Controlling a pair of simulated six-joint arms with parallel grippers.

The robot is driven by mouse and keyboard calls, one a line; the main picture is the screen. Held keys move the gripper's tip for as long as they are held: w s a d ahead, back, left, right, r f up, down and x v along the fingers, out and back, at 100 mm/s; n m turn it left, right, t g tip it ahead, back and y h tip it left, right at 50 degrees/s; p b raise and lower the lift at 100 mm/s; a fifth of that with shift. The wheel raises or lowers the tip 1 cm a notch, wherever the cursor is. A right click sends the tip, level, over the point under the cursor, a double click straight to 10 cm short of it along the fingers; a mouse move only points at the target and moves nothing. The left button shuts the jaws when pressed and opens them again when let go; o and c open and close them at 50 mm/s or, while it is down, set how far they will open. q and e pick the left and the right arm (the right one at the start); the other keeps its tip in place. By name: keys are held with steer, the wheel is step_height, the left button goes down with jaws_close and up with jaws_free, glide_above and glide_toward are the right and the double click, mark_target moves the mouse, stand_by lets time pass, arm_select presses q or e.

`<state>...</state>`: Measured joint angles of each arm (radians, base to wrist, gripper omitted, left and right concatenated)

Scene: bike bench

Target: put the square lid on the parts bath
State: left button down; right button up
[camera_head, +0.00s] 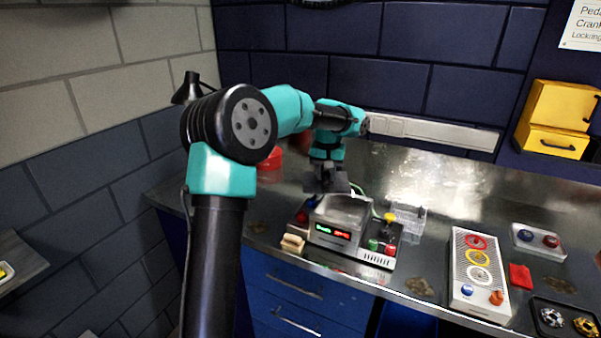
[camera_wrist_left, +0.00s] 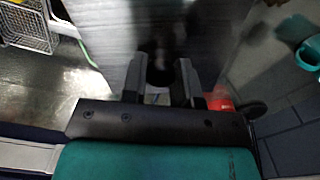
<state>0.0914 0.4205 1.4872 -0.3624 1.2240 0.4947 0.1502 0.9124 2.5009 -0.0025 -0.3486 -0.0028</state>
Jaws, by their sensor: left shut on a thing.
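The parts bath (camera_head: 322,236) is a grey box with a lit red and green display, near the front of the metal bench. My left gripper (camera_head: 330,188) is over its back left top, pointing down. In the left wrist view the left gripper (camera_wrist_left: 160,82) is shut on the dark knob of the square lid (camera_wrist_left: 115,50), a broad grey plate that fills the middle. In the head view the lid (camera_head: 347,209) shows as a grey surface at the bath's top. I cannot tell whether it touches the rim. My right gripper is not in view.
A wire basket (camera_head: 408,215) stands right of the bath, and it shows in the wrist view (camera_wrist_left: 28,27). A wooden block (camera_head: 292,243) is at front left. A red container (camera_head: 270,161) is behind. A ringed panel (camera_head: 460,270) lies right. Bench behind the basket is clear.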

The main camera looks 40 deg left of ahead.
mark_target(345, 191)
arm_select(q)
steer(key=d+m, duration=0.1)
steer(key=d, duration=0.1)
steer(key=d+r+m, duration=0.1)
steer(key=d+m, duration=0.1)
steer(key=d+r+m, duration=0.1)
steer(key=d+m, duration=0.1)
steer(key=d, duration=0.1)
steer(key=shift+s+d, duration=0.1)
steer(key=shift+s, duration=0.25)
steer(key=shift+f, duration=0.1)
steer(key=shift+f, duration=2.8)
steer(key=shift+f, duration=0.6)
steer(key=c, duration=0.8)
jaws_free()
step_height(345, 191, up, 18)
steer(key=shift+f, duration=0.25)
steer(key=shift+f, duration=0.1)
